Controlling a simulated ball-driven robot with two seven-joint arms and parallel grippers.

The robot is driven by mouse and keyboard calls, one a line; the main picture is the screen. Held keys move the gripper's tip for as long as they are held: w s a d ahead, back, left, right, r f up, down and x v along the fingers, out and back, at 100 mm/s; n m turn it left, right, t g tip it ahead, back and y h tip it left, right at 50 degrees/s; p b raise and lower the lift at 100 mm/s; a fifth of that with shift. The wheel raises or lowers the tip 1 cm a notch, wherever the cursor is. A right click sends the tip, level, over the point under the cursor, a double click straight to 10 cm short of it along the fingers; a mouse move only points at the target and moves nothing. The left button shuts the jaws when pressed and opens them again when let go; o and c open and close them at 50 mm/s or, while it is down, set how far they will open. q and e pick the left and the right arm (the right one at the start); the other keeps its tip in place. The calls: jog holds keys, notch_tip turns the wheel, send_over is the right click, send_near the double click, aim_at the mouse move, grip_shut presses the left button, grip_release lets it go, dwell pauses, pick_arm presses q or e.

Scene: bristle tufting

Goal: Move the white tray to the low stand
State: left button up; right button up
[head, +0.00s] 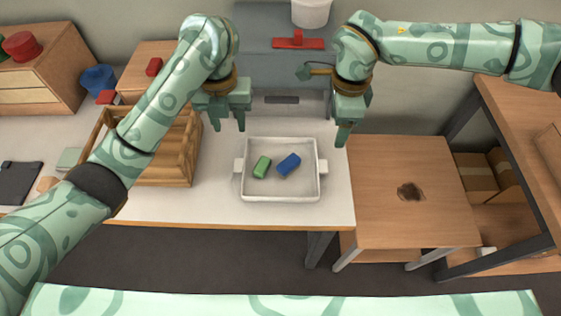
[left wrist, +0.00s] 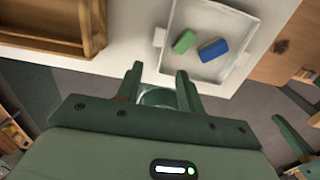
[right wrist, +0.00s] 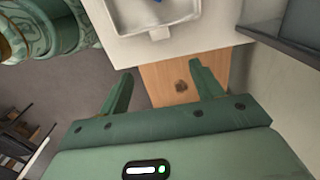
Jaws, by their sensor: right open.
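The white tray (head: 290,189) sits on the table between my grippers. It has a side handle on its left and right and holds a green block (head: 262,167) and a blue block (head: 289,164). The low stand (head: 400,170) is the wooden platform right of the table, with a dark patch and nothing standing on it. My left gripper (head: 229,126) is open and empty, above and behind the tray's left side. My right gripper (head: 342,141) is open and empty, above and behind the tray's right side. In the left wrist view the tray (left wrist: 205,20) lies beyond the fingers.
A wooden crate (head: 165,172) stands left of the tray. A grey machine (head: 262,50) with a red handle (head: 298,41) stands behind. A wooden shelf unit (head: 535,130) with boxes stands right of the low stand. The table's front edge lies just before the tray.

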aim_at(239, 164)
pick_arm(q)
notch_tip(239, 164, down, 15)
jog(key=shift+r, duration=0.15)
pick_arm(e)
notch_tip(239, 164, down, 15)
jog(key=shift+r, duration=0.1)
pick_arm(q)
jog(key=shift+w+f, duration=0.1)
jog(key=shift+f, duration=0.75)
pick_arm(e)
jog(key=shift+w+f, duration=0.1)
jog(key=shift+f, duration=0.7)
pick_arm(q)
grip_shut()
pick_arm(e)
jog(key=c, duration=0.9)
jog(key=shift+c, duration=1.4)
